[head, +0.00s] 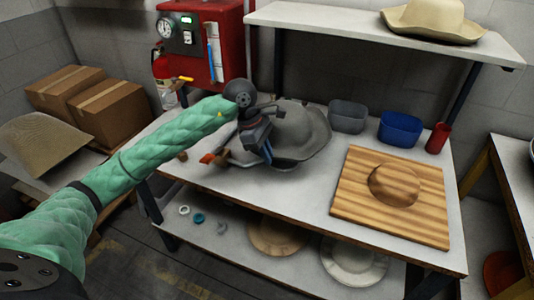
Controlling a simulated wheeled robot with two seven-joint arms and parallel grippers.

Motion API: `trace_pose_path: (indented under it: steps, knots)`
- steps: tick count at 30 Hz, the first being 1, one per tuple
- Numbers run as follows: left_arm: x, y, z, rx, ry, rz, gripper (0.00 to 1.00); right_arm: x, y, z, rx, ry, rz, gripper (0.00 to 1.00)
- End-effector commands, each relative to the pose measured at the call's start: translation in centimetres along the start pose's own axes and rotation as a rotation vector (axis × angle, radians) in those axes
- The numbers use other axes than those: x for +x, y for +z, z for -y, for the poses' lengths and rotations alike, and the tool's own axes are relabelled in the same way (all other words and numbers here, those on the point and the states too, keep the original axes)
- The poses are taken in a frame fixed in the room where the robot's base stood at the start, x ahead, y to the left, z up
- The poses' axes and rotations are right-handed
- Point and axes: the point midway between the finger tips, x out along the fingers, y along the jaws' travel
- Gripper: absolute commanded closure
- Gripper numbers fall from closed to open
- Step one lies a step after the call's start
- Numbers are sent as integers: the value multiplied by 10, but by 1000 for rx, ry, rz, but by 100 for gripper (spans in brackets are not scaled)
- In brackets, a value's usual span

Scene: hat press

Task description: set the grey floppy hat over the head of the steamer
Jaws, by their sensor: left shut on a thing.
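The grey floppy hat (305,125) is at the back middle of the white work table, its crown up and its wavy brim spread. My left gripper (264,150) is shut on the hat's brim at its left front side. My arm and gripper hide part of the hat's left side. The head of the steamer does not show clearly; whether it is under the hat I cannot tell. A red machine (228,60) with a gauge and a panel stands behind the table. My right gripper is not in view.
A wooden board with a round block (395,184) lies on the table's right. A grey bin (347,117), a blue bin (400,129) and a red cylinder (437,138) stand behind it. Small orange and brown items lie left of the hat. A shelf (340,22) overhangs the back.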

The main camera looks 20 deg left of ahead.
Motion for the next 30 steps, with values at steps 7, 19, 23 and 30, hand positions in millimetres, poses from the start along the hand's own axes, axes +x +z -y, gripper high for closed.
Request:
trace_pose_path:
  steps: [7,19,23,30]
  knots:
    - [2,-1,0,0,1,0,100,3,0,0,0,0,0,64]
    - [6,-2,0,0,1,0,100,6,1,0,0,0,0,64]
    - [7,-3,0,0,0,0,100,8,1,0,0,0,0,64]
    - [7,-3,0,0,0,0,64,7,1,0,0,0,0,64]
